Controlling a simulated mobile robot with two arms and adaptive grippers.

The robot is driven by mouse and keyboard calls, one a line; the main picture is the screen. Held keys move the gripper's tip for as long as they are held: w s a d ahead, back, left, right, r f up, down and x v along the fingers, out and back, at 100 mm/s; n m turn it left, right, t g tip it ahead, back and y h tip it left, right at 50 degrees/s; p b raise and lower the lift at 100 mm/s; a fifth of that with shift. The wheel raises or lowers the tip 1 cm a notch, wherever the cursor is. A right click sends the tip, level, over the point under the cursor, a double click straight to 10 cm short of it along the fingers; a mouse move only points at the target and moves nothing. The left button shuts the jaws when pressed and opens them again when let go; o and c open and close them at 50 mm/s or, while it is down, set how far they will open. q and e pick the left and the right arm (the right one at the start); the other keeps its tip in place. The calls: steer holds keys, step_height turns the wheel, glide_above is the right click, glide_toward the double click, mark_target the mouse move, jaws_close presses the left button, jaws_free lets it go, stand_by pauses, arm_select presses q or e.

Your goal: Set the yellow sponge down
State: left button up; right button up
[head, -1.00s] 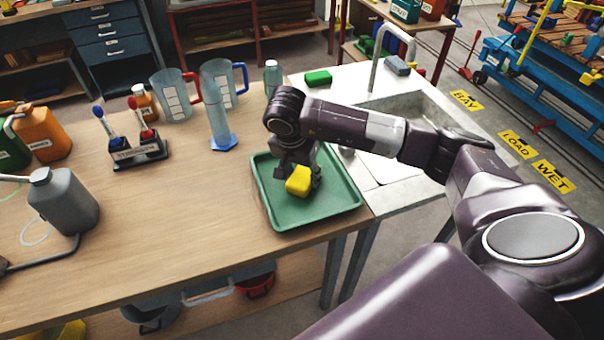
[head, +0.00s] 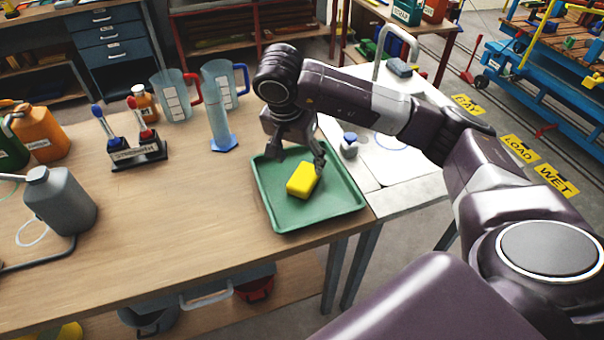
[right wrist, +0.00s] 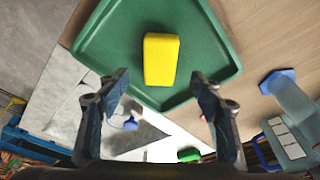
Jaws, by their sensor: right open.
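The yellow sponge (head: 303,180) lies on the green tray (head: 345,208), near its middle. In the right wrist view the sponge (right wrist: 161,60) lies on the tray (right wrist: 112,60) beyond the fingertips, with nothing touching it. My right gripper (head: 296,160) is open and empty, just above and behind the sponge. Its two spread fingers (right wrist: 160,88) show in the right wrist view with a clear gap between them. My left gripper is in neither view.
Left of the tray stand a tall cylinder (head: 219,125), two jugs and a holder (head: 138,152) with a blue-topped and a red-topped piece. A grey jerrycan (head: 60,200) stands at the left. A small blue-capped bottle (head: 349,146) is by the sink. The bench's front middle is clear.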

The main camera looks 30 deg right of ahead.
steer(key=shift+v, duration=2.1)
